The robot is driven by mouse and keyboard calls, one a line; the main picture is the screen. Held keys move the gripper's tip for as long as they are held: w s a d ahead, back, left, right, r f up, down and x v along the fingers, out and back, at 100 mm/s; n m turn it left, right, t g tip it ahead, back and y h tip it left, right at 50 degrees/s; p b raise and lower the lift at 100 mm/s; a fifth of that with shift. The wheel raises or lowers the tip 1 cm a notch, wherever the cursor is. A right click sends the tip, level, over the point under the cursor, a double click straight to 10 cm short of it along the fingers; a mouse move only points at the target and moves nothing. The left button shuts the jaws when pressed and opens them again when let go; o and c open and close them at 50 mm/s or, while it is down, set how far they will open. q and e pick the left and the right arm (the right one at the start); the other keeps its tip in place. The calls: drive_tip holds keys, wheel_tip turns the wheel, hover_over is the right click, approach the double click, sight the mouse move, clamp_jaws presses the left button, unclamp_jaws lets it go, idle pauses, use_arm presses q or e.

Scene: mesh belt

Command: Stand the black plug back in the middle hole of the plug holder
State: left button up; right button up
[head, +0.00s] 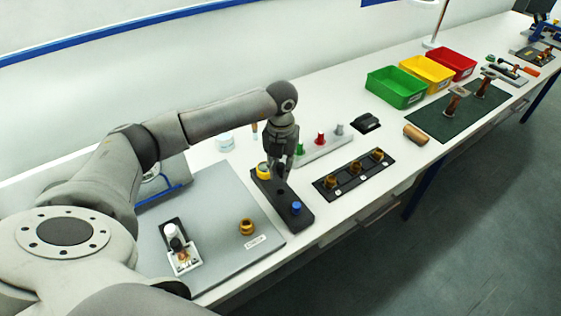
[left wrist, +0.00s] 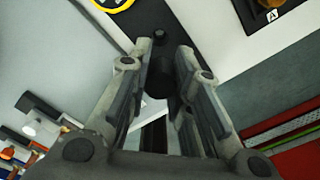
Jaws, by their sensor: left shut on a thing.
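The plug holder (head: 284,190) is a long black bar on the bench. A yellow-ringed plug (head: 263,170) stands at its far end and a blue plug (head: 296,208) at its near end. My left gripper (head: 279,174) points down over the middle of the bar, between these two plugs. In the left wrist view, its fingers are shut on the dark, round black plug (left wrist: 158,80), with the bar (left wrist: 148,22) behind. The middle hole is hidden in the head view. I cannot tell whether the plug's lower end touches the bar. My right gripper is not in view.
A grey plate (head: 215,205) with a brass ring (head: 247,227) lies left of the holder. A light rack with green, red and grey pieces (head: 322,145) stands behind. A black tray (head: 352,175) with brass parts is at right. Colored bins (head: 397,88) stand farther off.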

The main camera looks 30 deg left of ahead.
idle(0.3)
use_arm(q)
drive_tip(key=shift+f, duration=0.1)
drive_tip(key=b, duration=0.4)
hover_over(281, 186)
drive_tip(key=s+d, duration=0.1)
drive_tip(key=s, duration=0.1)
wheel_tip(281, 186, down, 5)
drive_tip(key=shift+w+r, duration=0.1)
drive_tip(key=shift+f+b, duration=0.45)
idle(1.2)
drive_tip(key=shift+f+b, duration=1.3)
